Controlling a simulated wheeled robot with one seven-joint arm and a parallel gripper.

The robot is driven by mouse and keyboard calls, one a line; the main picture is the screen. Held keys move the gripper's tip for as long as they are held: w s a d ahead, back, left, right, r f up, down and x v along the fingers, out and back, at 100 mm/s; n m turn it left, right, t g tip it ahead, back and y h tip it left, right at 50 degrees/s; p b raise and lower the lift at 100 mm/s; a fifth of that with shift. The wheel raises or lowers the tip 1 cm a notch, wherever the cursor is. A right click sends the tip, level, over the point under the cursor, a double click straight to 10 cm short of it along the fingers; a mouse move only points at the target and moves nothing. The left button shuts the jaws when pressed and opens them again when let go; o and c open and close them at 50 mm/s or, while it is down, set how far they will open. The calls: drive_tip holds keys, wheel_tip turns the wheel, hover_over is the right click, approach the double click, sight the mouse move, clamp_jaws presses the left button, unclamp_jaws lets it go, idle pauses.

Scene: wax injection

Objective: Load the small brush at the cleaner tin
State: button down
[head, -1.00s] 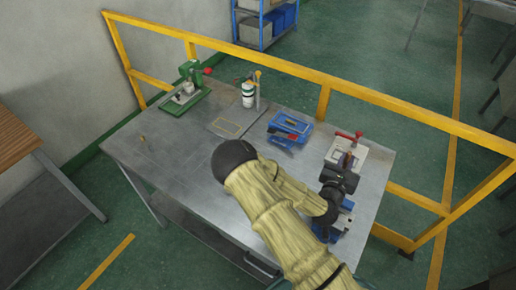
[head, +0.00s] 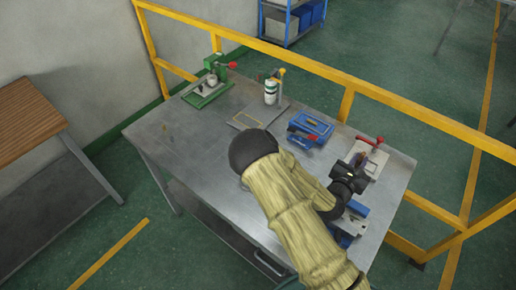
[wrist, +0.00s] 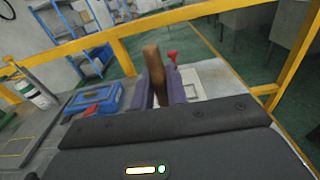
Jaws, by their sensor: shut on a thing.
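My gripper (wrist: 160,90) is shut on an upright brown wooden piece, which looks like the handle of the small brush (wrist: 153,65). Its bristle end is hidden behind the gripper body. In the head view my gripper (head: 350,180) is over the right part of the table. A white and green container (head: 270,92), likely the cleaner tin, stands at the back of the table; it also shows at the left of the wrist view (wrist: 36,92). My gripper is well apart from it.
A blue box (head: 312,127) lies between the container and my gripper. A red-handled fixture (head: 375,152) is just beyond the gripper. A blue device (head: 348,225) is nearer. A green press (head: 209,88) stands back left. Yellow rails (head: 350,85) run behind; the table's left front (head: 190,145) is mostly clear.

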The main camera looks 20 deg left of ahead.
drive_tip(key=s+a+g+y+p, duration=0.1)
drive_tip(key=s+a, duration=0.3)
drive_tip(key=a, duration=1.1)
drive_tip(key=s+a+r+g+y+p, duration=0.1)
drive_tip(key=s+a, duration=0.4)
drive_tip(key=a, duration=1.1)
drive_tip(key=y+p, duration=0.1)
drive_tip(key=p, duration=0.1)
drive_tip(key=shift+r+p, duration=0.15)
drive_tip(key=shift+p, duration=0.25)
drive_tip(key=shift+a, duration=0.1)
drive_tip(key=shift+f+b, duration=1.95)
drive_tip(key=shift+f, duration=1.05)
drive_tip(key=shift+s+f+b, duration=0.1)
drive_tip(key=shift+f+b, duration=0.4)
drive_tip(key=shift+f, duration=0.2)
wheel_tip(320, 180, up, 7)
drive_tip(key=p, duration=0.4)
drive_tip(key=shift+r, duration=0.1)
